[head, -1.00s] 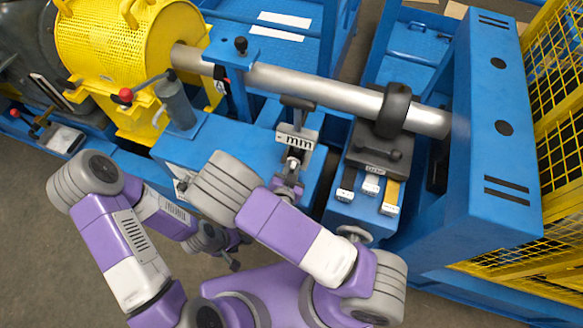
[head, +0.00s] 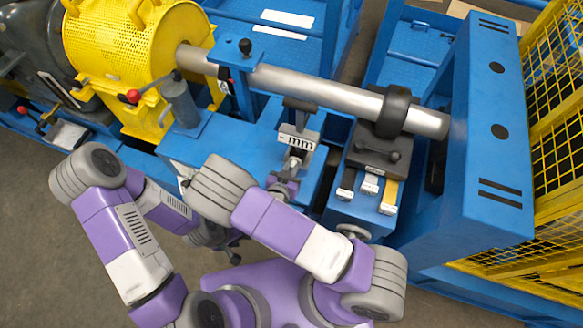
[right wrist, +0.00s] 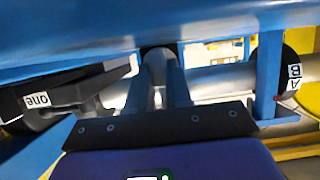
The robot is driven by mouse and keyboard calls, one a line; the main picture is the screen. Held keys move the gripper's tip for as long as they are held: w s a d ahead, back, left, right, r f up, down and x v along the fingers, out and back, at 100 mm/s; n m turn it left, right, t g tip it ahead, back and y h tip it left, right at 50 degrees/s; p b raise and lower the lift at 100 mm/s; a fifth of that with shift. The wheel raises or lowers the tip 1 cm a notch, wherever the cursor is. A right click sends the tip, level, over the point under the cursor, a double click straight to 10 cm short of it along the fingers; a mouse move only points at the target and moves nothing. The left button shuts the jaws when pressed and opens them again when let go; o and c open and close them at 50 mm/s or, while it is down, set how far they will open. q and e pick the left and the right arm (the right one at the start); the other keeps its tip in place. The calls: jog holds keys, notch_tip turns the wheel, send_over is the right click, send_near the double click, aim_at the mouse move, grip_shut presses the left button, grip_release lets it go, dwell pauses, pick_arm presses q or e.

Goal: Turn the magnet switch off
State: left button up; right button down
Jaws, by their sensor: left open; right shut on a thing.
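No part is plainly marked as the magnet switch. A dark block (head: 366,163) with a small lever (head: 379,152) on top stands on the blue frame below the steel shaft (head: 330,95). My right gripper (head: 294,163) reaches the blue bench just below a part with a white "mm" label (head: 297,137). In the right wrist view its two fingers (right wrist: 160,92) are close together on a dark rounded part (right wrist: 160,52), which they partly hide. My left gripper (head: 230,248) hangs low and empty beside the bench front, partly hidden by my right arm.
A yellow perforated guard (head: 125,45) and a red-knobbed lever (head: 134,96) are at the left. A black ring (head: 393,110) sits around the shaft. Several tagged strips (head: 370,184) lie below the block. A blue upright panel (head: 490,130) bounds the right. Bare floor lies in front.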

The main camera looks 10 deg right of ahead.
jog(key=shift+s+f, duration=0.1)
jog(key=shift+f, duration=0.1)
jog(key=c, duration=1.3)
grip_release()
jog(key=shift+r, duration=0.1)
jog(key=p+v, duration=0.1)
jog(key=v, duration=0.5)
jog(key=shift+s+a+r+p, duration=0.1)
jog(key=shift+a+r+p, duration=0.1)
jog(key=shift+p, duration=0.15)
jog(key=shift+s+a+r, duration=0.1)
jog(key=shift+s+a, duration=0.1)
jog(key=shift+s, duration=0.25)
